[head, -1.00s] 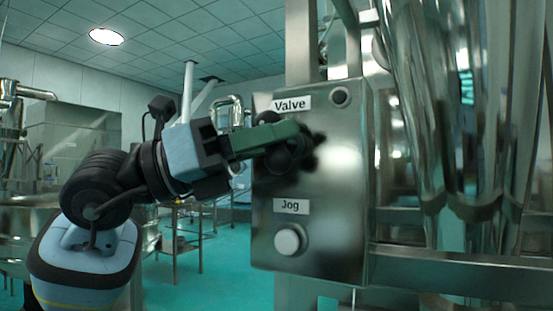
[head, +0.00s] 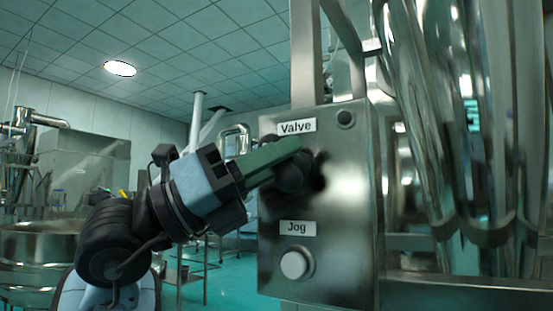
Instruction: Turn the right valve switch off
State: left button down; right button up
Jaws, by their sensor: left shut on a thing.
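The valve switch (head: 290,178) is a dark round knob on the front of a steel control box (head: 345,235), under a white "Valve" label (head: 298,127). My left gripper (head: 278,160) reaches in from the left with its green fingers at the knob. It is shut on the knob, and its fingers and wrist are tilted, rising to the right. The fingers hide part of the knob, so its exact setting cannot be read. My right gripper is not in view.
A "Jog" label (head: 297,228) and a round pale button (head: 296,264) sit below the knob on the same box. Shiny steel pipes (head: 440,130) stand close on the right. Open teal floor lies behind.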

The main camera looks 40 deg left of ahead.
pick_arm(q)
jog(key=c, duration=1.3)
grip_release()
jog(key=shift+s+a+f, duration=0.25)
jog(key=b+v, duration=0.2)
jog(key=v, duration=0.5)
jog(key=shift+b, duration=0.35)
